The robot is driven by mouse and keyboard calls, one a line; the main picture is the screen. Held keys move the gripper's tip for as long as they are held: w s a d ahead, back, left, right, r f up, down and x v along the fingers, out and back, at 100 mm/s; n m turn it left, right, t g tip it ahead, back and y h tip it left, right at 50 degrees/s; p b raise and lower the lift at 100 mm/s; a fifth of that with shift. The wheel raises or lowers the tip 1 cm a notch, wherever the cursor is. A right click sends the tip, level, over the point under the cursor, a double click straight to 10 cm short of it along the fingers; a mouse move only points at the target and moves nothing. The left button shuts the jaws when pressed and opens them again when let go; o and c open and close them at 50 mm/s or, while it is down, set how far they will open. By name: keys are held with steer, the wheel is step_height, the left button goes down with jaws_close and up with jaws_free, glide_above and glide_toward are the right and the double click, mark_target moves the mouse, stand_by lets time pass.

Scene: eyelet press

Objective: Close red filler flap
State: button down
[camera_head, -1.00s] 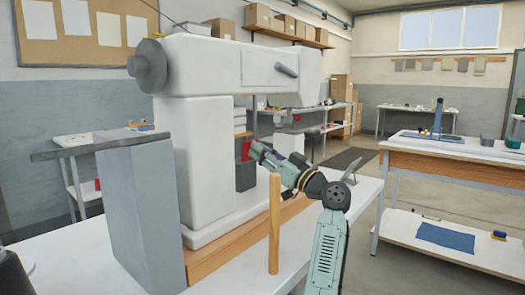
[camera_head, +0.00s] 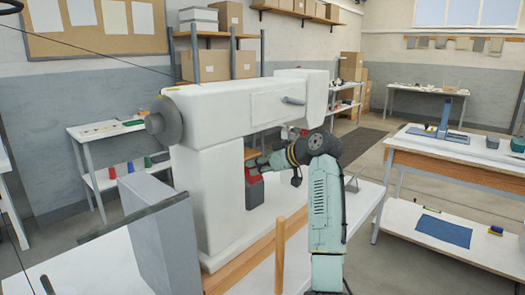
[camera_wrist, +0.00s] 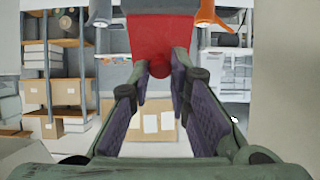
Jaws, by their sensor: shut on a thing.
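The red filler flap (camera_head: 253,177) shows as a small red patch on top of a dark grey box (camera_head: 256,195) under the white press arm. In the wrist view the flap (camera_wrist: 165,35) is a broad red plate with a round red knob (camera_wrist: 159,68) at its near edge. My gripper (camera_wrist: 159,75) has its fingertips on both sides of this knob and is shut on it. In the head view my gripper (camera_head: 260,165) reaches the flap from the right and hides part of it. The flap's exact angle cannot be told.
The white press body (camera_head: 208,195) stands just left of my gripper, with its arm (camera_head: 250,100) overhead. A wooden post (camera_head: 280,250) rises in front. A grey block (camera_head: 160,240) stands at the left. An orange part (camera_wrist: 207,14) is close to the flap.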

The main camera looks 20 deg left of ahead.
steer(key=p, duration=0.1)
steer(key=h+p, duration=0.1)
steer(key=shift+w+a+r+g+p, duration=0.15)
steer(key=shift+a+r+g+p, duration=0.15)
steer(key=shift+a+p, duration=0.1)
steer(key=shift+a+f+h+p, duration=0.1)
steer(key=shift+f+h+p, duration=0.15)
steer(key=shift+h+p, duration=0.25)
steer(key=shift+f, duration=0.1)
steer(key=c, duration=1.5)
jaws_free()
steer(key=v, duration=1.2)
steer(key=shift+w, duration=0.1)
